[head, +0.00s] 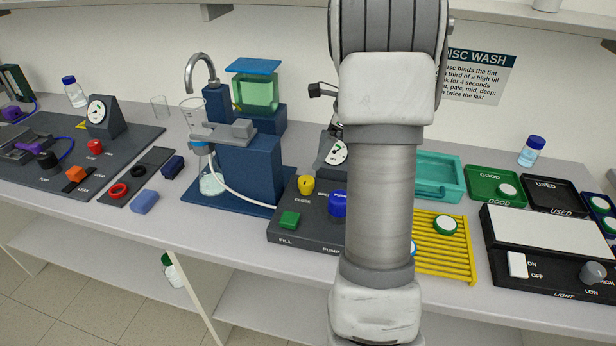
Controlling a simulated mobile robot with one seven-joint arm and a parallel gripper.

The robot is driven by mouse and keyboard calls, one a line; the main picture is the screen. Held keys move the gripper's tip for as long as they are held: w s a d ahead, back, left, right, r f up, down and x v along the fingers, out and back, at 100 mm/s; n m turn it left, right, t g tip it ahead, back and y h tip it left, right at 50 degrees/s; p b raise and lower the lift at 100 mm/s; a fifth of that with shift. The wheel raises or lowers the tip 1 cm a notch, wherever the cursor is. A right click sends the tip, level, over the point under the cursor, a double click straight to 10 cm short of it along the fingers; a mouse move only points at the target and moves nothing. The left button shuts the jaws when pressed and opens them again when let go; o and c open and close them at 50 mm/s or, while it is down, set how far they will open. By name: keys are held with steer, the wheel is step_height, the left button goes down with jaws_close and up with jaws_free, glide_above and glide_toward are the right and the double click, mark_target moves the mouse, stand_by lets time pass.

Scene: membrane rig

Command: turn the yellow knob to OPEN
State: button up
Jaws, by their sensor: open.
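The yellow knob (306,185) stands upright on the dark pump console (288,235), left of my arm. The word CLOSE is printed just below it and OPEN to its lower right, partly cut off. The knob is too small to tell which word it points to. My arm hangs down across the middle of the head view, right of the knob and apart from it in the picture. My gripper cannot be made out; a small dark part shows left of the arm's upper end, but I cannot tell what it is. Nothing visible touches the knob.
A white dial gauge (337,152) is partly behind my arm. The blue filter stand (258,170) with a white tube stands to the left. A yellow rack (458,265) lies to the right.

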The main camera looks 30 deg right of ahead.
mark_target(306, 180)
steer(key=x, duration=0.9)
steer(key=shift+w+f, duration=0.1)
steer(key=shift+f, duration=0.1)
jaws_close()
